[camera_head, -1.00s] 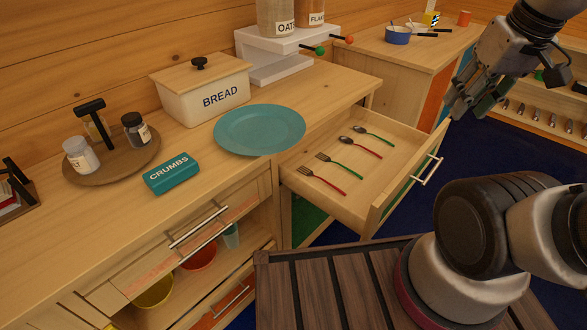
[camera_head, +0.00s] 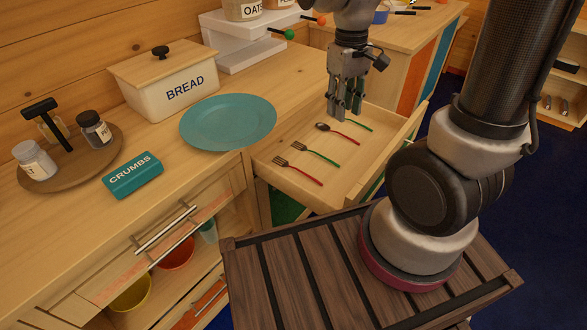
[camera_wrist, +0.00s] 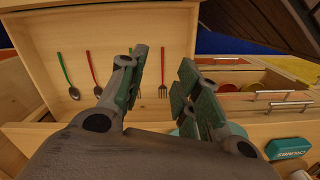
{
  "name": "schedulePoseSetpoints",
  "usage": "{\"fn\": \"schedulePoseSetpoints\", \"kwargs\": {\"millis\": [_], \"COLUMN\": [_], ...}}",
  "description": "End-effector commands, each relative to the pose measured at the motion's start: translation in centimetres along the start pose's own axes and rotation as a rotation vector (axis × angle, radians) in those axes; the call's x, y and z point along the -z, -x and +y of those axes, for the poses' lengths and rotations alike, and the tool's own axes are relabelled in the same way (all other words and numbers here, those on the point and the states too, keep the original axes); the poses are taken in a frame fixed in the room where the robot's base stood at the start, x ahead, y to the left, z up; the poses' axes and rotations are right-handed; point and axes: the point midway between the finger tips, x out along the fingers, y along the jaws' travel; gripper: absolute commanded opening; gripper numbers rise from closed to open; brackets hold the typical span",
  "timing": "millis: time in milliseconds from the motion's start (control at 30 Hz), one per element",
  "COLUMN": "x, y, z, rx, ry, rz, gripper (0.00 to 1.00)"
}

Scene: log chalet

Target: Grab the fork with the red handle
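The fork with the red handle (camera_head: 300,171) lies flat in the open drawer (camera_head: 335,180), nearest the front left in the head view. In the wrist view the red-handled fork (camera_wrist: 163,72) shows between my fingers, tines toward me. My gripper (camera_head: 344,112) is open and empty, above the drawer's far part near the spoons, apart from the fork. In the wrist view my gripper (camera_wrist: 160,85) has its two fingers spread. A green-handled fork (camera_head: 315,153) lies beside the red one; a finger hides most of it in the wrist view.
A red-handled spoon (camera_head: 340,133) and a green-handled spoon (camera_head: 360,124), partly hidden by my gripper, lie farther back in the drawer. The drawer walls surround the cutlery. A teal plate (camera_head: 228,122), bread box (camera_head: 165,85) and crumbs box (camera_head: 132,175) stand on the counter.

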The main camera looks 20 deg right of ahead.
Motion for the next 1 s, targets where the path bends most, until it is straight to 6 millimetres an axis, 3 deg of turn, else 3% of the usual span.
{"fn": "schedulePoseSetpoints", "kwargs": {"millis": [33,200,400,600,1000], "x": [1.1,5.2,9.3,12.1,12.5], "y": [-2.3,-9.7,-16.6,-18.8,-24.2], "z": [-0.7,-2.8,-4.6,-5.2,-4.8], "rx": [0.000,-0.002,-0.006,-0.011,-0.011], "ry": [0.032,0.144,0.257,0.309,0.310], "rz": [-0.039,-0.085,-0.037,0.048,0.047], "gripper": [0.33,0.33,0.33,0.33,0.33]}}
